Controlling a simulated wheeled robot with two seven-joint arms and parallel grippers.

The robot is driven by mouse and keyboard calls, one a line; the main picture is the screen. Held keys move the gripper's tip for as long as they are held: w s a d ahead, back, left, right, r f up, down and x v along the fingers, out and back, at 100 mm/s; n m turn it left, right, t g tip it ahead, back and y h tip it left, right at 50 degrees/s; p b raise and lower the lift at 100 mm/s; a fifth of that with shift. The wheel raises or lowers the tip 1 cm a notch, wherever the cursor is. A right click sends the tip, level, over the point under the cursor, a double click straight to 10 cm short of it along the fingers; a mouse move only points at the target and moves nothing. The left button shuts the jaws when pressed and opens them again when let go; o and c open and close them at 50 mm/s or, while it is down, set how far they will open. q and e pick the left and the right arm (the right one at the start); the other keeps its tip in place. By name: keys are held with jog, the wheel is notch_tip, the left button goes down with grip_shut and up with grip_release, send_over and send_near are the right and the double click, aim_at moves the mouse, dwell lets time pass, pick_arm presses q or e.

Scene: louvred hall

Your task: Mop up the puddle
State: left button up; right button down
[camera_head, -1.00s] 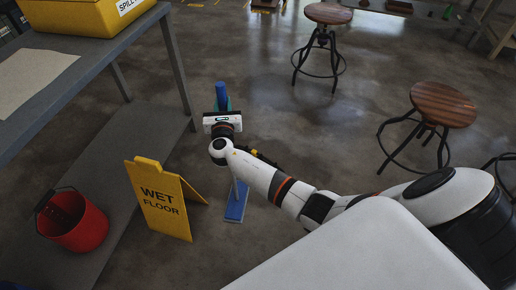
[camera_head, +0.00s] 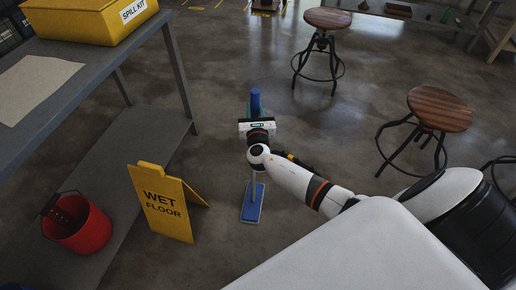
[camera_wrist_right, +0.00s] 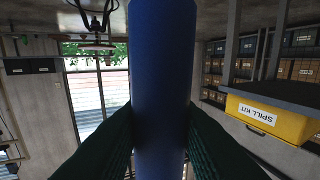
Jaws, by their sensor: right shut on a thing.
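My right gripper (camera_head: 256,115) is shut on the blue grip of the mop (camera_head: 255,98), out in front over the floor. In the right wrist view, the green fingers of the gripper (camera_wrist_right: 160,108) press on both sides of the thick blue handle (camera_wrist_right: 163,50). The handle stands close to upright. The flat blue mop head (camera_head: 252,204) is low at the floor, partly behind my right arm; I cannot tell whether it touches. I cannot make out a distinct puddle on the mottled, shiny floor. My left gripper is not in view.
A yellow wet-floor sign (camera_head: 163,205) stands left of the mop head. A red bucket (camera_head: 84,228) sits on the low shelf of the grey table (camera_head: 95,78), which bears a yellow spill kit (camera_head: 75,22). Stools (camera_head: 327,18) (camera_head: 440,108) stand at back and right. Floor between is open.

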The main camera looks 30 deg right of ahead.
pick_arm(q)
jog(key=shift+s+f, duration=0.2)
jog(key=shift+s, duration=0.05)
pick_arm(e)
jog(key=s+d, duration=0.6)
jog(key=d, duration=0.4)
jog(key=shift+s+d+f, duration=0.2)
jog(key=shift+s+f, duration=0.05)
jog(key=shift+f, duration=0.15)
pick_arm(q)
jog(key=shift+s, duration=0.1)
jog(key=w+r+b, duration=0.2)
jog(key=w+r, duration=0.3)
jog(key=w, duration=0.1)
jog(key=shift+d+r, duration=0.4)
pick_arm(e)
jog(key=w+a, duration=0.5)
jog(key=a, duration=0.4)
jog(key=w+a, duration=0.6)
jog(key=a, duration=0.4)
jog(key=shift+w, duration=0.3)
jog(key=shift+r, duration=0.1)
